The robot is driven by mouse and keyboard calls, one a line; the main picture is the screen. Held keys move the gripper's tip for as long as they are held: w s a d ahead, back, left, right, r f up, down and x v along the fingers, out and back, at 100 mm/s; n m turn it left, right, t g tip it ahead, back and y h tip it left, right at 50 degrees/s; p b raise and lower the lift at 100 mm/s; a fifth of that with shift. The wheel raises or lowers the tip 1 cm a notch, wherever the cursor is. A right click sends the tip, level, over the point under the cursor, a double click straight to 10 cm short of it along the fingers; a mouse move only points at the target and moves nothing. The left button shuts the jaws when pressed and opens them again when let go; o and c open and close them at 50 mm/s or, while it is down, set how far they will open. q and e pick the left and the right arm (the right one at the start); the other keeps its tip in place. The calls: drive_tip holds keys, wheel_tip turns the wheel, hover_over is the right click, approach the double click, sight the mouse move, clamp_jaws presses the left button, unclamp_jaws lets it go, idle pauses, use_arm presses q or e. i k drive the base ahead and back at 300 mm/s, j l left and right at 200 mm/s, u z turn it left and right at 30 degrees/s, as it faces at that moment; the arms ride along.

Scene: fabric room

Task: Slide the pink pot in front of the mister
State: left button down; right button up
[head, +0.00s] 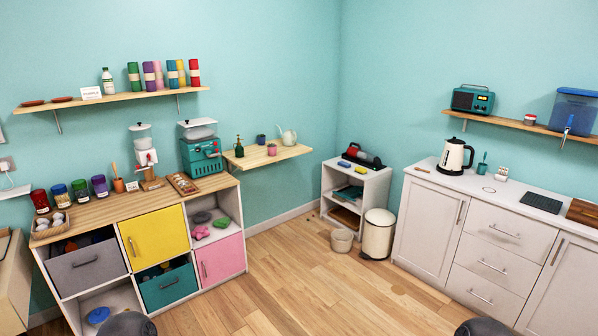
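The pink pot (272,149) is small and stands near the front edge of a low wooden wall shelf (262,159), right of centre. The mister (239,147), a dark green bottle with a spray top, stands at the left end of the same shelf. The pink pot is to the right of the mister, with a gap between them. Neither of my grippers shows. Only dark rounded parts, probably of my arms, show at the bottom edge, far from the shelf.
A pale watering can (288,137) stands on the shelf behind and right of the pink pot. A teal machine (202,158) stands on the cube cabinet (166,204) just left of the shelf. The wooden floor (290,285) before the shelf is open.

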sight(272, 151)
drive_tip(key=i, duration=3.15)
drive_tip(key=i+z, duration=0.15)
drive_tip(key=i, duration=0.45)
drive_tip(key=i+j, duration=0.15)
drive_tip(key=i, duration=0.45)
drive_tip(key=i+j+z, duration=0.15)
drive_tip(key=i, duration=0.45)
